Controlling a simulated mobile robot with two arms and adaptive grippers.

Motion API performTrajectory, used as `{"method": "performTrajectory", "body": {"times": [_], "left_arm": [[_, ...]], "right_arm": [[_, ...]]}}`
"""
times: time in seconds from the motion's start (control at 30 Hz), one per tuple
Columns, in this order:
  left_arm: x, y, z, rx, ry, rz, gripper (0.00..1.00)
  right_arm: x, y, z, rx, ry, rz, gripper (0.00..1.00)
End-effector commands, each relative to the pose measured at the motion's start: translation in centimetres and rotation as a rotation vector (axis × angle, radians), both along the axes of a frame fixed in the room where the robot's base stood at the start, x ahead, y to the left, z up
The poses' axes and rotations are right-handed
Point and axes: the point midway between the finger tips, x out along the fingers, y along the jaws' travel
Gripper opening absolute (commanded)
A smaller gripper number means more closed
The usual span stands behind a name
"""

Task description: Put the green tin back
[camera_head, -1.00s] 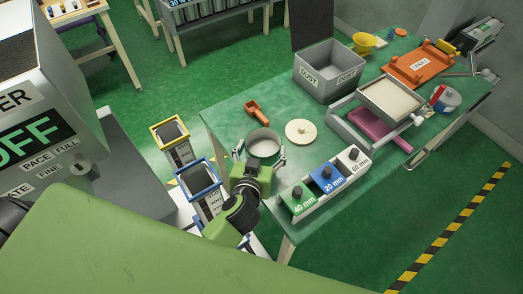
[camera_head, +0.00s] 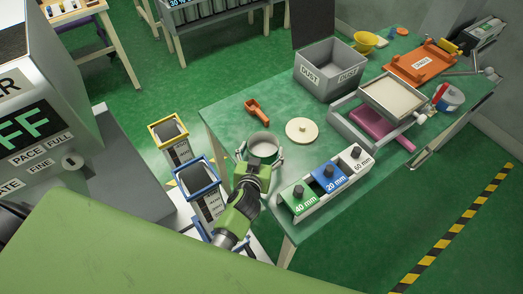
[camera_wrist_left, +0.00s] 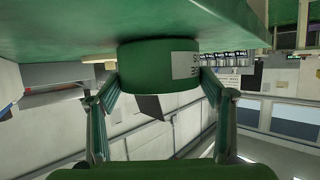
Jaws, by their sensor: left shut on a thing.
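The green tin (camera_head: 263,149) is round and open at the top, with a pale inside. It is at the table's near left edge in the head view. In the left wrist view the tin (camera_wrist_left: 150,66) shows its green side and part of a white label. My left gripper (camera_head: 260,157) is shut on it, one finger on each side. The wrist view shows the tin against or very close to the green tabletop; I cannot tell whether they touch. My right gripper is not in view.
A pale round lid (camera_head: 300,130) and an orange scoop (camera_head: 257,111) lie nearby. A rack with green, blue and white blocks (camera_head: 328,178) stands right of the gripper. Yellow-rimmed (camera_head: 171,137) and blue-rimmed (camera_head: 196,179) bins stand left. A grey dust box (camera_head: 330,72) is farther back.

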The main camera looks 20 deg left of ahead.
Motion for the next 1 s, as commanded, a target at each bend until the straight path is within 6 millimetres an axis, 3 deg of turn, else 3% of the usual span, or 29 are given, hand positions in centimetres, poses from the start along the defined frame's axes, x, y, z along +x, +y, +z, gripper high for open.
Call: {"method": "performTrajectory", "body": {"times": [0.13,0.17,0.2,0.67,1.0], "left_arm": [[0.1,0.0,-0.2,0.001,-0.003,-0.002,0.39],[0.0,0.0,-0.3,0.0,0.001,0.0,0.81],[0.0,0.0,-0.3,0.0,0.001,0.0,0.91],[-0.3,0.0,0.2,0.0,0.001,0.0,0.91],[-6.7,-0.8,2.7,0.003,0.002,-0.002,0.91]], "right_arm": [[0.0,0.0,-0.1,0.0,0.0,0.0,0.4],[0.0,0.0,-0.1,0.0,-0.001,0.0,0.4],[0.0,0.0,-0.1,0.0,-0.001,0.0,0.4],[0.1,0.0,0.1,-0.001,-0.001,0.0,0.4],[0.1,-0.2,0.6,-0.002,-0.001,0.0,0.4]]}}
